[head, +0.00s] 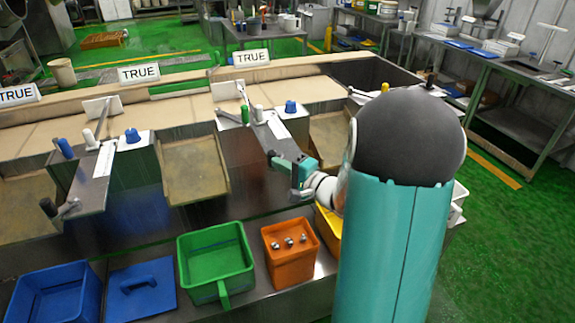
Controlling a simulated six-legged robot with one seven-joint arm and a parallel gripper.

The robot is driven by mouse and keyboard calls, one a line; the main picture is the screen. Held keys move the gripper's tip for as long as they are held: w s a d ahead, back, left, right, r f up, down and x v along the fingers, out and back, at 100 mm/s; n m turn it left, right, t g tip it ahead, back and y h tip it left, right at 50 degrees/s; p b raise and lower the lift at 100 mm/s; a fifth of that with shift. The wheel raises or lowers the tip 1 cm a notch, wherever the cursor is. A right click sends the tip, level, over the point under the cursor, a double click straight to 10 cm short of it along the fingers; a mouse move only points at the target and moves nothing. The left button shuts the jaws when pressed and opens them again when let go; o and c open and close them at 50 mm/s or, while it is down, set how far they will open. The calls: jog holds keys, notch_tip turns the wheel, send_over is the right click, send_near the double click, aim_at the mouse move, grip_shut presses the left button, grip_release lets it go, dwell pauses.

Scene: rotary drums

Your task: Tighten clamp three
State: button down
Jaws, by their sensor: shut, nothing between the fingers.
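Three white signs reading TRUE stand along the back of the bench, and the right one (251,57) is above the rightmost station in use. That station has a clamp with a grey plate (262,118), a green-and-white handle pair and a dark lever end at its front. I take it for clamp three. My gripper (298,168), teal and grey, is at the front end of this plate, close to the lever. The fingers look closed and empty. Whether they touch the lever cannot be told. My arm hides the area to the right of it.
A similar clamp (92,175) stands at the left station. A blue knob (291,106) is by the right clamp. Below stand a blue bin (58,290), a green bin (215,262), an orange box (290,252) with small metal parts and a partly hidden yellow bin (328,228).

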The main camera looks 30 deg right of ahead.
jog(key=shift+w+a, duration=0.35)
jog(key=shift+a, duration=0.25)
jog(key=shift+w+a, duration=0.15)
jog(key=shift+a, duration=0.15)
jog(key=shift+d, duration=0.1)
